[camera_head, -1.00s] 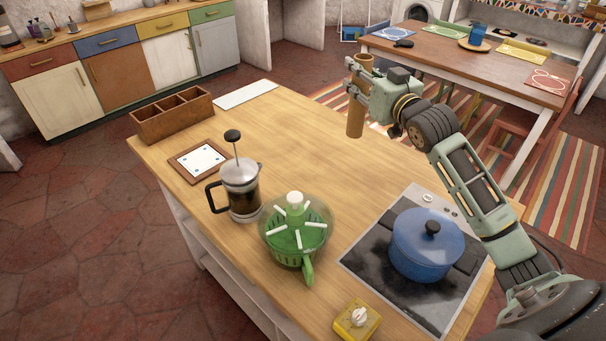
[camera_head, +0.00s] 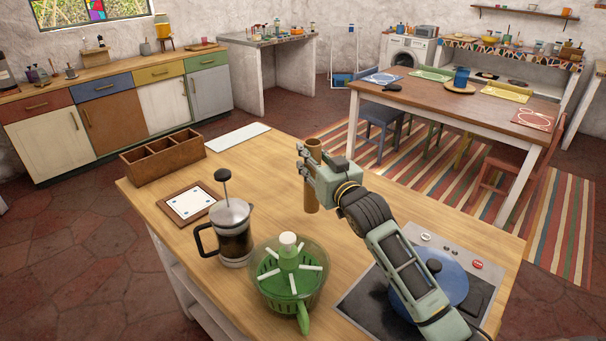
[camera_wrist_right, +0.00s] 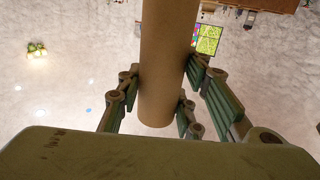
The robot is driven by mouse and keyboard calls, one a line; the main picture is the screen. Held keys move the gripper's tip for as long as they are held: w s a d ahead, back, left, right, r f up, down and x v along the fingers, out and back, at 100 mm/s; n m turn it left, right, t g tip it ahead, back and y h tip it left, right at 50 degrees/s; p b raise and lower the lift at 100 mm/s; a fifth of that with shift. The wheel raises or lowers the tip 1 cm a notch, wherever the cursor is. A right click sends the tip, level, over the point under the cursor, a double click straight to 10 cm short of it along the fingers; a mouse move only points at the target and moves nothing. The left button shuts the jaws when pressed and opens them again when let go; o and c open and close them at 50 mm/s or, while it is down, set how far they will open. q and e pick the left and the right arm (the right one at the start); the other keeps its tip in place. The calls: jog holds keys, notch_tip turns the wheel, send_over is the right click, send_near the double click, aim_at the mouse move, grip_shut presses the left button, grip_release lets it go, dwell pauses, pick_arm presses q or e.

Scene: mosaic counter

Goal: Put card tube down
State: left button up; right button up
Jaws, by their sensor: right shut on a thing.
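The card tube (camera_head: 312,194) is a brown cylinder held upright by my right gripper (camera_head: 307,164) over the far part of the wooden counter (camera_head: 350,250). The gripper's fingers are shut around the tube's upper part. In the right wrist view the tube (camera_wrist_right: 166,70) runs between the fingers of my right gripper (camera_wrist_right: 160,98). I cannot tell whether the tube's lower end touches the counter top. My left gripper is not in view.
A white board (camera_head: 238,137), a wooden divided box (camera_head: 163,160), a framed tile (camera_head: 189,203), a French press (camera_head: 233,235) and a green salad spinner (camera_head: 289,275) stand left of the tube. A blue pot (camera_head: 449,283) on the hob (camera_head: 365,305) is partly behind my arm. Bare counter surrounds the tube.

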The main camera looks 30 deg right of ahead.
jog(key=shift+w+a+f, duration=0.25)
jog(key=shift+a+f, duration=0.05)
jog(key=shift+a, duration=0.2)
jog(key=shift+w+a+f, duration=0.2)
jog(key=shift+a+f, duration=0.1)
jog(key=shift+a, duration=0.15)
jog(key=shift+a+f+p, duration=0.1)
jog(key=shift+f+p, duration=0.5)
jog(key=shift+f, duration=1.55)
jog(key=o, duration=0.8)
jog(key=shift+f, duration=0.1)
